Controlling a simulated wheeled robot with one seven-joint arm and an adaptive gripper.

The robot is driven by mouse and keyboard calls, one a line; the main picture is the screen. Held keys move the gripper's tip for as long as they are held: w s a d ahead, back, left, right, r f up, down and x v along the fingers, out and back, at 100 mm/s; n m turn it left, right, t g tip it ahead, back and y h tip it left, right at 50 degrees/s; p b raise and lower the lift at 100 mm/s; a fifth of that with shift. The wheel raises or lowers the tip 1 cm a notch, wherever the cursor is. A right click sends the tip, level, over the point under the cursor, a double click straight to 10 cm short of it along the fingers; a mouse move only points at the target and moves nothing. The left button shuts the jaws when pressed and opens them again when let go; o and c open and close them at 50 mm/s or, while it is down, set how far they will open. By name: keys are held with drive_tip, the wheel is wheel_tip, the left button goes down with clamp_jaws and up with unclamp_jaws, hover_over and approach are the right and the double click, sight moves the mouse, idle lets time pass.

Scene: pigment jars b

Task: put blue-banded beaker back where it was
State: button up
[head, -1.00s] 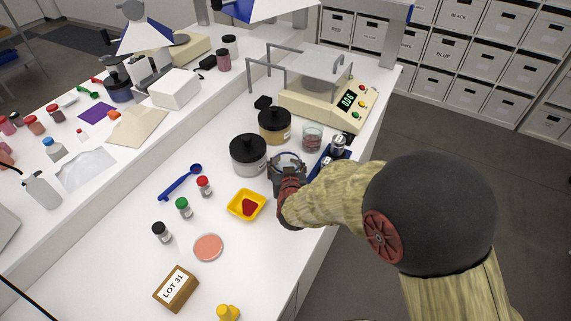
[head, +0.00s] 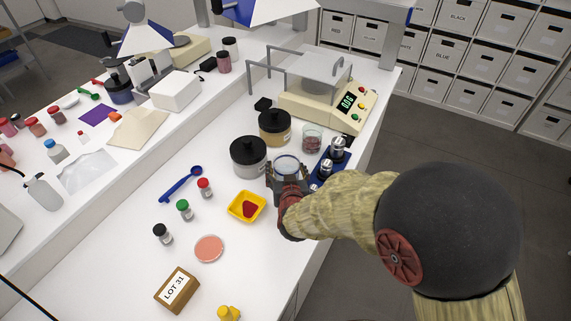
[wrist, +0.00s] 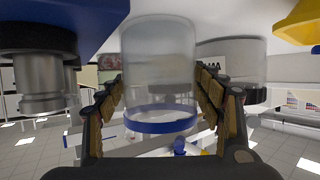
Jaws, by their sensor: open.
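The blue-banded beaker (head: 287,162) is clear glass and stands on the white bench, between the grey black-lidded jar and the blue weight block. In the wrist view the beaker (wrist: 160,65) shows upside down, its blue band near the rim. My gripper (head: 287,174) is open, with one finger on each side of the beaker. In the wrist view small gaps show between the fingers (wrist: 160,100) and the glass. The beaker's base is hard to see in the head view.
The grey jar (head: 248,157) stands close on the left, and the blue block (head: 319,181) with metal weights close on the right. A yellow tray (head: 235,208) lies in front. The bench front-left has free room.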

drive_tip(key=p+v, duration=0.2)
drive_tip(key=v, duration=0.7)
drive_tip(key=s+d+r+g+y, duration=0.2)
drive_tip(key=s+r+g+y, duration=0.15)
drive_tip(key=r, duration=0.65)
drive_tip(key=s+d+r+g+h, duration=0.1)
drive_tip(key=s+d+r+g, duration=0.1)
drive_tip(key=s+d, duration=0.3)
drive_tip(key=s+d+r+g+h, duration=0.2)
drive_tip(key=s+d, duration=0.4)
drive_tip(key=s, duration=0.7)
drive_tip(key=shift+s+d+r, duration=0.3)
drive_tip(key=shift+s+r, duration=0.1)
drive_tip(key=shift+r, duration=0.5)
drive_tip(key=shift+g+h, duration=0.25)
